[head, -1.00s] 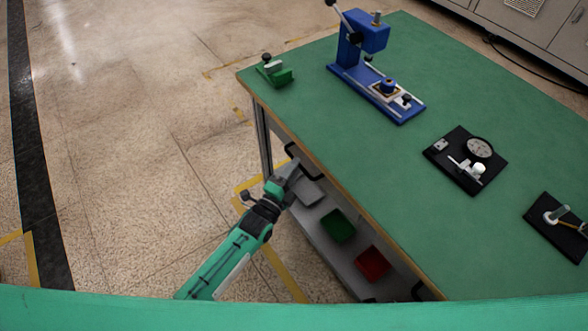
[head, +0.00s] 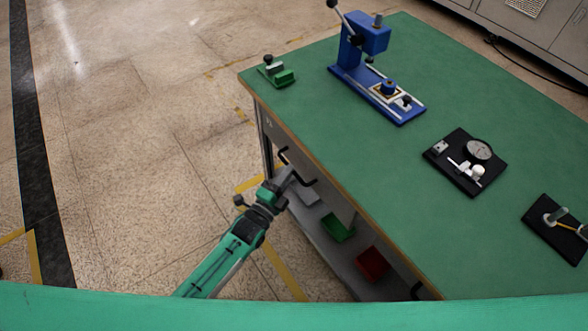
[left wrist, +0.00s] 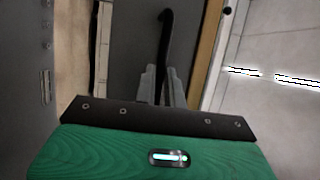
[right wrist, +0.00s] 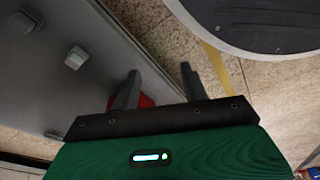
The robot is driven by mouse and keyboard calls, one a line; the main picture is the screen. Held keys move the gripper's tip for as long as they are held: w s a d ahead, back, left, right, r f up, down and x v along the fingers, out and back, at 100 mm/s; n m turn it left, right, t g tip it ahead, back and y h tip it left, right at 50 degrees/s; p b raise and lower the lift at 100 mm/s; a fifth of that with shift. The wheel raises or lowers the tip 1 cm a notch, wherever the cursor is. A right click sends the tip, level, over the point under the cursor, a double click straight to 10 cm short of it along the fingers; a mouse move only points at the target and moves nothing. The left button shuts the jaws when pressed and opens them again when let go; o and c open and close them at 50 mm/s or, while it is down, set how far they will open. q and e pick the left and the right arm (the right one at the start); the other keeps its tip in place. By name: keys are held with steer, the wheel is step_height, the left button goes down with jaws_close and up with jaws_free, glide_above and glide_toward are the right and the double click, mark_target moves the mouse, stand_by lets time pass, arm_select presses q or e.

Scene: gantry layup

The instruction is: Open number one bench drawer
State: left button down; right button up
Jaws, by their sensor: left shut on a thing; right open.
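The green-topped bench (head: 440,120) has a dark grey drawer front (head: 272,132) under its near left edge, with a black bar handle (head: 307,182). My left gripper (head: 290,174) is shut on this handle. In the left wrist view, the grey fingers (left wrist: 162,86) sit on either side of the black handle (left wrist: 167,35), in front of the dark drawer front (left wrist: 135,45). The drawer appears slightly out; its inside is hidden under the bench top. My right gripper (right wrist: 158,88) is open and empty, seen only in the right wrist view.
A green bin (head: 337,230) and a red bin (head: 371,264) stand on the grey lower shelf (head: 318,238). A blue press (head: 370,35), green fixture (head: 284,76) and dial gauge (head: 479,150) stand on the bench. The floor left of the bench is clear.

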arm_select(q)
steer(key=s+a+p, duration=0.2)
steer(key=s+a, duration=0.5)
steer(key=a, duration=0.3)
steer(key=s+a+p, duration=0.2)
steer(key=s+a, duration=0.6)
steer(key=a, duration=0.3)
steer(key=shift+s+a+p, duration=0.2)
steer(key=shift+s+p, duration=0.05)
steer(key=shift+p, duration=0.05)
arm_select(e)
steer(key=s+d+f, duration=0.3)
steer(key=s+f, duration=0.3)
steer(key=s, duration=0.3)
steer(key=shift+f, duration=0.25)
steer(key=shift+s+d, duration=0.1)
steer(key=shift+s, duration=0.05)
arm_select(q)
steer(key=c, duration=1.5)
jaws_free()
steer(key=b+v, duration=0.2)
steer(key=v, duration=1.2)
arm_select(e)
steer(key=w, duration=0.2)
steer(key=w+a+r, duration=0.1)
steer(key=w, duration=0.1)
